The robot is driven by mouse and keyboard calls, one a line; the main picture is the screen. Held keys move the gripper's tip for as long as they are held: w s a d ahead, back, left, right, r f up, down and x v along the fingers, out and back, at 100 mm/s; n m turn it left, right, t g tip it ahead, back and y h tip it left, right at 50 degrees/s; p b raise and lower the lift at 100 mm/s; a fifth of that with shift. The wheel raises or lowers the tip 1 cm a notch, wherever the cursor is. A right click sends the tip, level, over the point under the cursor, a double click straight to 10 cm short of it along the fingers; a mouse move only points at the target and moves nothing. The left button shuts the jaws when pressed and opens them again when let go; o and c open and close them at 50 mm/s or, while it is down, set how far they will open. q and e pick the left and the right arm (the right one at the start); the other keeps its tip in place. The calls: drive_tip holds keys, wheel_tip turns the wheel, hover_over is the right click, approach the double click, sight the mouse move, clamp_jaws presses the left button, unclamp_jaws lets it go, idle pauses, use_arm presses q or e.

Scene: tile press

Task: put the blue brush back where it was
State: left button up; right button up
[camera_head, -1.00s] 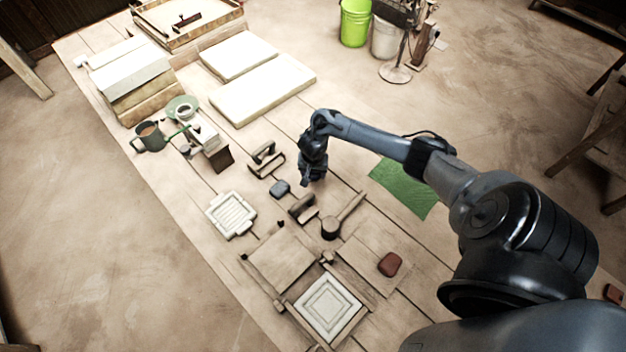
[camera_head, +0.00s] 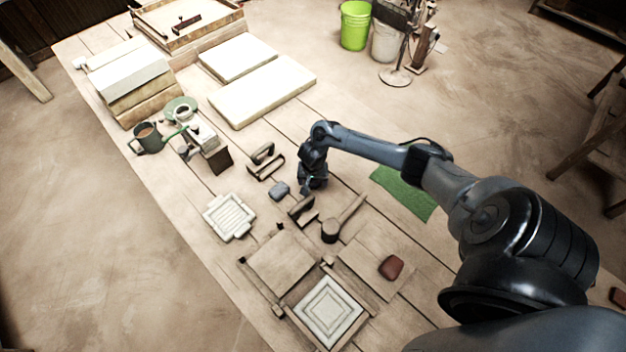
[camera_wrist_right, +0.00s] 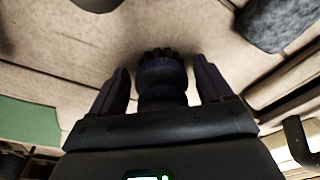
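The blue brush (camera_wrist_right: 163,80) is a dark, stubby, rounded thing with a bristly far end, standing between the fingers of my right gripper (camera_wrist_right: 161,75). A narrow strip shows on each side between it and the fingers, so the gripper looks open around it. In the head view my right gripper (camera_head: 306,190) is low over the middle of the table, and the brush is hard to make out there against the dark fingers. The bristly end points down towards the wood; whether it touches cannot be told. My left gripper is not in view.
A blue-grey block (camera_head: 280,190) lies close by, left of the gripper; it also shows in the wrist view (camera_wrist_right: 280,22). A mallet (camera_head: 333,229) and a wooden-handled tool (camera_head: 301,209) lie nearer. A green mat (camera_head: 405,192) lies right, under my forearm.

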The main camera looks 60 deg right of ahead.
sight(313, 185)
drive_tip(key=shift+o, duration=0.2)
drive_tip(key=shift+r, duration=0.1)
drive_tip(key=shift+r, duration=0.2)
wheel_tip(313, 185, up, 12)
drive_tip(key=a+p, duration=0.1)
drive_tip(key=p, duration=0.4)
drive_tip(key=shift+s+a+f+p, duration=0.2)
drive_tip(key=shift+s+a+p, duration=0.05)
drive_tip(key=shift+s+p, duration=0.15)
